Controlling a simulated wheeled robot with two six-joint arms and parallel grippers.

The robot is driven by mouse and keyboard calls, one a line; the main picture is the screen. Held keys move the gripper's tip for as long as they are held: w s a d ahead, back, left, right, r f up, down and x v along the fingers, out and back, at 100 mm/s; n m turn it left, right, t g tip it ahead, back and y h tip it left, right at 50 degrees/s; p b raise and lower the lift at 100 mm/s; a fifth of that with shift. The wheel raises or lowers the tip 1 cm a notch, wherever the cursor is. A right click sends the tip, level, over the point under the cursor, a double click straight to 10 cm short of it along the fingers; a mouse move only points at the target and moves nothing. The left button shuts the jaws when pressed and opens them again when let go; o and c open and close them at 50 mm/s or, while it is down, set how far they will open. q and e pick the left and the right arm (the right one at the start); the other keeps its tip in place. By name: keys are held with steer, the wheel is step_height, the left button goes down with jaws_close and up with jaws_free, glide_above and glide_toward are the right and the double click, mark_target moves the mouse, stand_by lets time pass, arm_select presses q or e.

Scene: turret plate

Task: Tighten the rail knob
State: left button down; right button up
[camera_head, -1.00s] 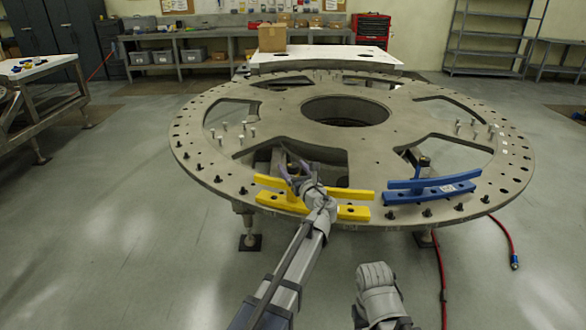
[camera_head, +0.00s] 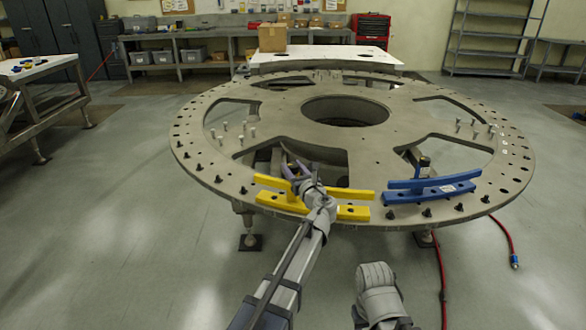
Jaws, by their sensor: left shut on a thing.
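A yellow rail fixture (camera_head: 350,195) sits at the near edge of the large round turret plate (camera_head: 395,130). A blue rail fixture (camera_head: 430,190) sits to its right, with a dark knob (camera_head: 424,162) standing up behind its upper bar. My left gripper (camera_head: 291,168) reaches over the yellow fixture and is shut at its far side, where the yellow fixture's knob would be; the wrist and fingers hide what it grips. My right arm (camera_head: 376,290) shows at the bottom, in front of the plate, but its fingertips cannot be made out.
Short pegs (camera_head: 240,135) stand on the plate, and dark bolts line its near rim. The plate has a round centre hole and large cutouts. A red hose (camera_head: 441,270) lies on the floor at right. A cardboard box (camera_head: 272,38) stands behind the plate.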

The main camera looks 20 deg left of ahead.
mark_target(293, 171)
arm_select(q)
steer(key=shift+s+a+m+t+h, duration=0.1)
steer(key=shift+s+m+t+h, duration=0.05)
steer(key=shift+m+t+h, duration=0.95)
steer(key=shift+m+h, duration=0.4)
steer(key=shift+h, duration=0.5)
steer(key=shift+c, duration=1.8)
jaws_free()
steer(key=v, duration=0.7)
steer(key=shift+s+d, duration=0.25)
